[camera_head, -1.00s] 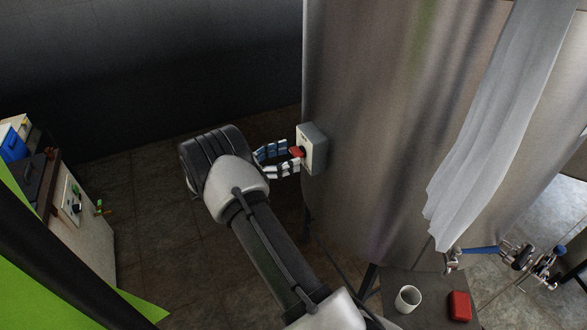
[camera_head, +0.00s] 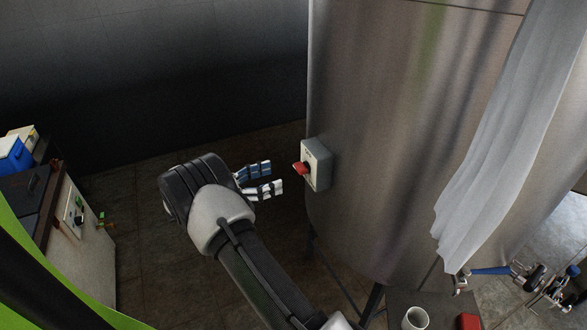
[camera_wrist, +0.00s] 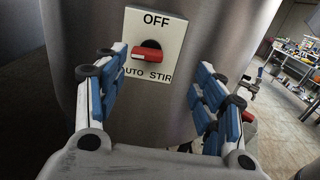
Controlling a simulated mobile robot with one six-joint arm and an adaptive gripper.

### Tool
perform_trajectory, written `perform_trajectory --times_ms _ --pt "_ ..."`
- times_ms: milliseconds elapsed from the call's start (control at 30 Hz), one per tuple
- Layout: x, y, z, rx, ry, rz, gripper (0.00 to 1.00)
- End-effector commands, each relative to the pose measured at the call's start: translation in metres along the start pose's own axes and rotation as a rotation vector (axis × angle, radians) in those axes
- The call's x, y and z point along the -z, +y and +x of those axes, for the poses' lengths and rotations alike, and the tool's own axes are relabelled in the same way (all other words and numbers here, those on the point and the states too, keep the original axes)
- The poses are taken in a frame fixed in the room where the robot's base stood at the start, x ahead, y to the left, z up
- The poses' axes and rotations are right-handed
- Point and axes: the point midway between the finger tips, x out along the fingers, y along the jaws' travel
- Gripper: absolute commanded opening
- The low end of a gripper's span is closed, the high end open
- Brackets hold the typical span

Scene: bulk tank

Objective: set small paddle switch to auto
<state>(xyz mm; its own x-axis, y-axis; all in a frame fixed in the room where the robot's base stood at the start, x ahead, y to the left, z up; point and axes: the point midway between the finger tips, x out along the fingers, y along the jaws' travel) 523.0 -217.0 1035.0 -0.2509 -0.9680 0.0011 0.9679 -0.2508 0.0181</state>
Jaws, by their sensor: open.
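The small paddle switch is a red paddle (camera_head: 299,169) on a black hub, on the pale plate of a grey box (camera_head: 317,165) fixed to the steel tank. In the wrist view the paddle (camera_wrist: 146,55) sits low on its hub, its red end slightly left. The plate (camera_wrist: 166,24) reads OFF above, AUTO at lower left, partly hidden, and STIR at lower right. My gripper (camera_head: 276,178) is open and empty, left of the box, its blue and white fingertips a short gap from the paddle. In the wrist view the paddle appears between the fingers.
The steel tank (camera_head: 400,140) with a hanging pale sheet (camera_head: 490,150) fills the right. A mug (camera_head: 416,318) and a red object (camera_head: 469,321) stand at lower right. A cabinet (camera_head: 85,250) with controls stands at left. Floor left of the tank is clear.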

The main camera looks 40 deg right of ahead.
Motion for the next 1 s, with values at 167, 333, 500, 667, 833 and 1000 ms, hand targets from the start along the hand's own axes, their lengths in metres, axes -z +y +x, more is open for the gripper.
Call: perform_trajectory --times_ms 167,333,500,667,833,1000 --pt "0.000 0.000 -0.013 -0.001 0.000 -0.001 0.63" --pt "0.000 0.000 -0.026 -0.002 0.000 0.001 0.63" --pt "0.000 0.000 -0.037 -0.001 0.000 0.000 0.63" --pt "0.001 0.000 -0.049 -0.002 0.000 0.000 0.63" --pt "0.001 0.000 -0.060 -0.001 0.000 0.000 0.63" --pt "0.001 0.000 -0.072 -0.001 0.000 -0.001 0.63"
